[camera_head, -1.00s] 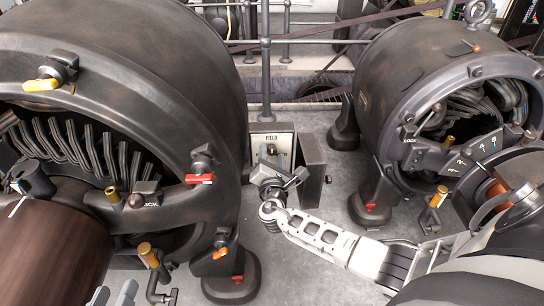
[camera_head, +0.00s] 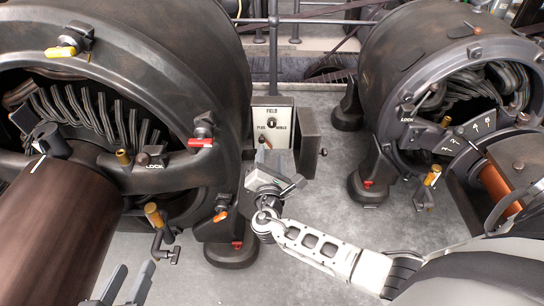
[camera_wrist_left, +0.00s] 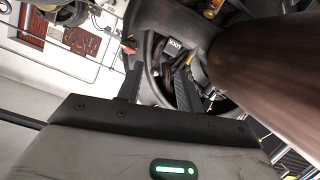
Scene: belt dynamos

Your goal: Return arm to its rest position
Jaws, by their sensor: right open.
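My right arm reaches in from the lower right in the head view. Its gripper (camera_head: 280,180) is open and empty, just below the front of the FIELD switch box (camera_head: 272,113). The box's dial and most of its plate show; I cannot tell whether the gripper touches the box. My left gripper (camera_head: 127,283) shows at the bottom left, fingers apart and empty, near the big dynamo's brown shaft (camera_head: 62,235). In the left wrist view the left fingers (camera_wrist_left: 160,85) are also apart, beside the brown shaft (camera_wrist_left: 265,65).
A smaller dynamo (camera_head: 415,55) stands right. Grey floor (camera_head: 325,200) lies open between them. Railings (camera_head: 273,50) run behind.

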